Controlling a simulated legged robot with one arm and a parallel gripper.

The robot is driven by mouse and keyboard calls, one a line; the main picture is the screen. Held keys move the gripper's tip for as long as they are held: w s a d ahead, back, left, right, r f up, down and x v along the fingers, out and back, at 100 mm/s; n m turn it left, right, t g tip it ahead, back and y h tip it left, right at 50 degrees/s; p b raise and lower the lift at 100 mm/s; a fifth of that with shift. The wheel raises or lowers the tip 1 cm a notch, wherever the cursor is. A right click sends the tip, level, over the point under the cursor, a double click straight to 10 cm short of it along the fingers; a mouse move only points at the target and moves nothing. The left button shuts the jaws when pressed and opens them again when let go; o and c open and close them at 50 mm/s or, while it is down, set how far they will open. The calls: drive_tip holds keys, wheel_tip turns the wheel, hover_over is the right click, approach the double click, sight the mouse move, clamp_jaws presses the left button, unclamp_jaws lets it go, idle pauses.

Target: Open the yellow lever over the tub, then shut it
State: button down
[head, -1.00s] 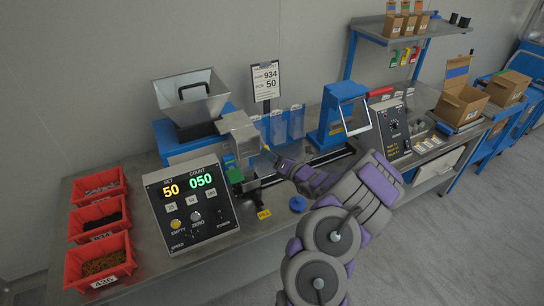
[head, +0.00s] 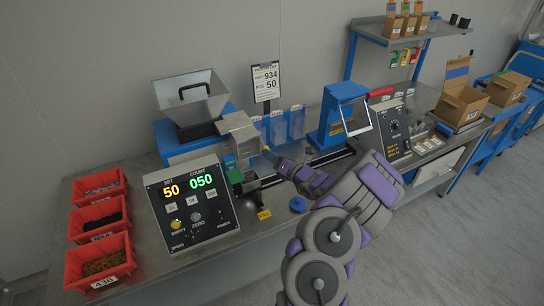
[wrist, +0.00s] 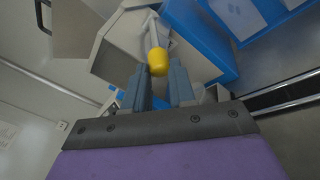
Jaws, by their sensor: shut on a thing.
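The yellow lever (head: 266,149) shows as a small tip at the front right of the grey chute box (head: 238,124). In the wrist view its yellow knob (wrist: 158,62) stands on a pale stem, at the fingertips. My gripper (head: 272,154) reaches the lever from the right. In the wrist view its two dark fingers (wrist: 160,80) are shut on the lever, one on each side just below the knob. Under the chute a clear-walled part (head: 246,152) and a small container (head: 250,184) show, partly hidden; I cannot tell the tub's contents.
A counter box (head: 190,205) reading 50 and 050 stands left of the chute. Red bins (head: 100,262) line the left edge. A blue cap (head: 298,204) lies in front of my arm. A blue frame (head: 340,118) stands to the right.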

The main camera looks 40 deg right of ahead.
drive_tip(key=shift+s+r+p, duration=0.1)
drive_tip(key=shift+r+p, duration=0.15)
drive_tip(key=shift+p, duration=0.45)
drive_tip(key=r+g+p, duration=0.1)
drive_tip(key=r+p, duration=0.1)
drive_tip(key=p, duration=0.2)
drive_tip(key=shift+s+m+g, duration=0.1)
drive_tip(key=shift+m+g, duration=0.2)
wheel_tip(320, 180, up, 6)
drive_tip(key=m+g+p, duration=0.1)
drive_tip(key=g+p, duration=0.5)
drive_tip(key=p, duration=1.5)
drive_tip(key=shift+w+d+g+y, duration=0.15)
drive_tip(key=shift+w+g+y, duration=0.15)
drive_tip(key=shift+w, duration=0.15)
drive_tip(key=shift+p, duration=0.4)
drive_tip(key=c, duration=0.9)
unclamp_jaws()
drive_tip(key=shift+w+d+f, duration=0.1)
drive_tip(key=shift+w+f, duration=0.05)
drive_tip(key=shift+f, duration=0.05)
drive_tip(key=shift+c, duration=0.2)
